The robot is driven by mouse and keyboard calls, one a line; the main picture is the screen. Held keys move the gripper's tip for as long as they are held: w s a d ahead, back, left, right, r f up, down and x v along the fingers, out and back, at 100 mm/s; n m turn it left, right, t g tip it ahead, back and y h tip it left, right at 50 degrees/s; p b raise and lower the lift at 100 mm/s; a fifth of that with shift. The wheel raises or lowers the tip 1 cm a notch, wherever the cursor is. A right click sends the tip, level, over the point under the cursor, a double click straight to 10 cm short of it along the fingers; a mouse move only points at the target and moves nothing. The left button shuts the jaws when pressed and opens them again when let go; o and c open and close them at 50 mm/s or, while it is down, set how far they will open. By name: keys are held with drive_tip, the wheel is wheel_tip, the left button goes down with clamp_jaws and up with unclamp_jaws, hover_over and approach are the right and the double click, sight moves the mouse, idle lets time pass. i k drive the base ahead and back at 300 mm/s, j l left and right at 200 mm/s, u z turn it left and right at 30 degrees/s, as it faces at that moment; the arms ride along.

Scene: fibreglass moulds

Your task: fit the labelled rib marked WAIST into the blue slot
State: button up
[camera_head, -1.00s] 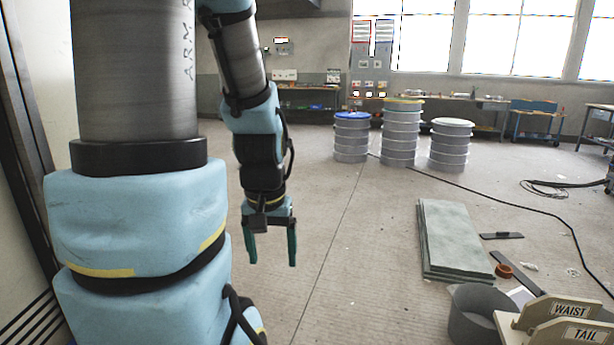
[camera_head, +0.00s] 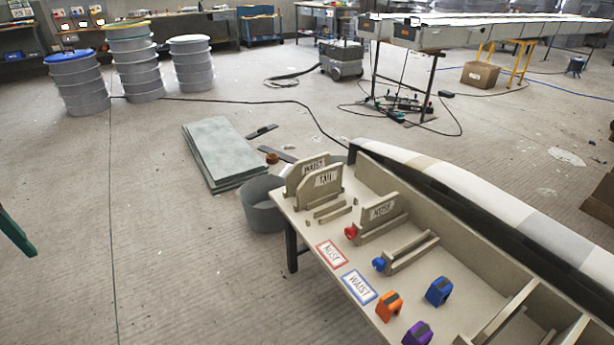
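The rib marked WAIST (camera_head: 313,165) stands upright at the far left end of the beige bench tray (camera_head: 290,213), partly hidden behind the rib marked TAIL (camera_head: 326,181). The blue slot (camera_head: 412,251), with a round blue marker at its left end, lies empty between two beige rails. A blue-bordered WAIST card (camera_head: 358,287) lies in front of it. A rib marked NOSE (camera_head: 380,211) stands beyond it, by a red marker. Of my gripper (camera_head: 16,236), only one teal finger shows at the left edge, well away from the ribs; the rest is out of frame.
Orange (camera_head: 388,305), blue (camera_head: 438,291) and purple (camera_head: 417,333) blocks sit at the tray's near side. A long striped mould (camera_head: 490,206) runs along its back. A grey bin (camera_head: 263,204) and stacked green sheets (camera_head: 219,153) stand left. The floor at left is open.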

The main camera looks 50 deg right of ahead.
sight(588, 264)
drive_tip(key=z, duration=3.65)
drive_tip(key=u, duration=1.95)
drive_tip(key=i+l+u, duration=0.1)
drive_tip(key=i+u, duration=0.2)
drive_tip(key=i+l+u, duration=0.15)
drive_tip(key=i+u, duration=0.2)
drive_tip(key=i+l+u, duration=0.3)
drive_tip(key=i+l, duration=0.15)
drive_tip(key=i, duration=0.15)
